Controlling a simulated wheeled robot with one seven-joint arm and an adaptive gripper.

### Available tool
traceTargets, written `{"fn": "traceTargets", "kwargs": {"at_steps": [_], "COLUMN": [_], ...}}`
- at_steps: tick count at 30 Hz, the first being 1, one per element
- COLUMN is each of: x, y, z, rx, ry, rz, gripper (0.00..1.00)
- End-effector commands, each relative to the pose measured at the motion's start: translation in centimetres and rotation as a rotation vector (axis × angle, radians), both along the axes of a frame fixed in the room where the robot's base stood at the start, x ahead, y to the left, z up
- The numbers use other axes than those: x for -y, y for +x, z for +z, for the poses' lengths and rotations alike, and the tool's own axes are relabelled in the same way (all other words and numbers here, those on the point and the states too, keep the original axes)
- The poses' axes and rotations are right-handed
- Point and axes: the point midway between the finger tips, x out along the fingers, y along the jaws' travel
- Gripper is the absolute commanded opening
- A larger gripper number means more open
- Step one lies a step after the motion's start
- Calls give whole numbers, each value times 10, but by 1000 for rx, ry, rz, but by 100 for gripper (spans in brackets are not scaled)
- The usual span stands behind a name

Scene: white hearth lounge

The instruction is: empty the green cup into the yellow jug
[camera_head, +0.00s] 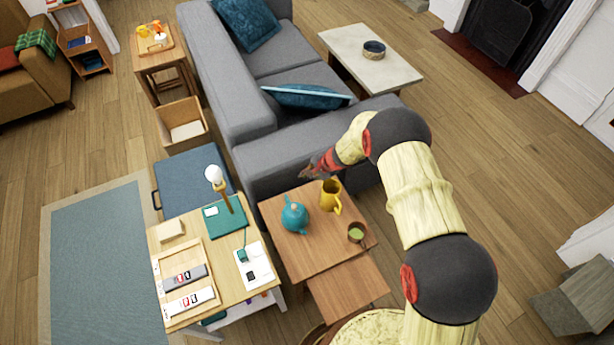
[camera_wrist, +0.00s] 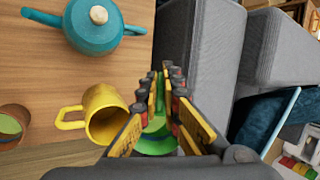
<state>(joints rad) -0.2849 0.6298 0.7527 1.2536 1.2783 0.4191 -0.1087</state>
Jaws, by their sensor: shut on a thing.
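The yellow jug (camera_head: 331,197) stands upright on the small wooden table, its handle and open mouth showing. In the wrist view the jug (camera_wrist: 104,112) is just left of my fingers. My gripper (camera_head: 312,171) is over the table's sofa-side edge, beyond the jug in the head view. In the wrist view my gripper (camera_wrist: 163,78) is shut on the green cup (camera_wrist: 155,142), which shows between the fingers and is partly hidden by them. The cup appears apart from the jug. Its contents cannot be made out, and I cannot pick it out in the head view.
A teal teapot (camera_head: 294,217) stands left of the jug. A brown cup with a green inside (camera_head: 357,233) stands in front of it. The grey sofa (camera_head: 262,170) borders the wooden table (camera_head: 290,252). A desk (camera_head: 190,245) with a lamp is at left.

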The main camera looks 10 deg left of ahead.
Motion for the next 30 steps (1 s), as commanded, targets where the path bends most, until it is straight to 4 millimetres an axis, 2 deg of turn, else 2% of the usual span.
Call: {"fn": "traceTargets", "kwargs": {"at_steps": [30], "x": [2], "y": [0], "z": [0], "rx": [30], "ry": [62], "rz": [-1], "gripper": [0]}}
